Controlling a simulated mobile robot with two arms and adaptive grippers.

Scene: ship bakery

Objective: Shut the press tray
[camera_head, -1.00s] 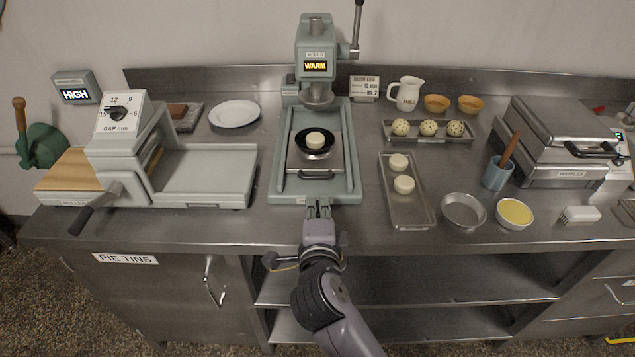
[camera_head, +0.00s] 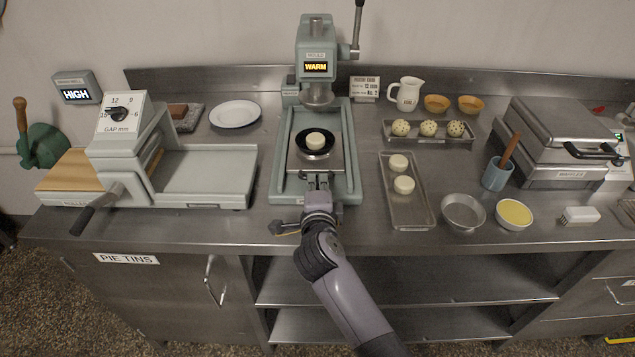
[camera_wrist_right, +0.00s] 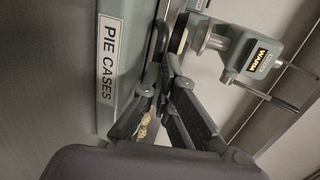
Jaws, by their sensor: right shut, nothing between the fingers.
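The press (camera_head: 317,62) stands mid-counter with its sign reading WARM. Its tray (camera_head: 297,164) is a metal plate pulled forward of the press head, resting on the green base (camera_head: 356,190). A dark round mould (camera_head: 332,146) on the tray holds a pale dough disc (camera_head: 315,141). My right gripper (camera_head: 318,180) is shut and empty at the tray's front edge, covering the front handle. Whether it touches the tray I cannot tell. In the right wrist view the gripper's fingers (camera_wrist_right: 163,75) point toward the press (camera_wrist_right: 245,58). My left gripper is not in view.
A roller machine (camera_head: 205,175) stands left of the press. A long tray (camera_head: 409,212) with two dough discs lies close on the right, with tins (camera_head: 464,211) beyond it. The press lever (camera_head: 357,30) rises at the right of the head.

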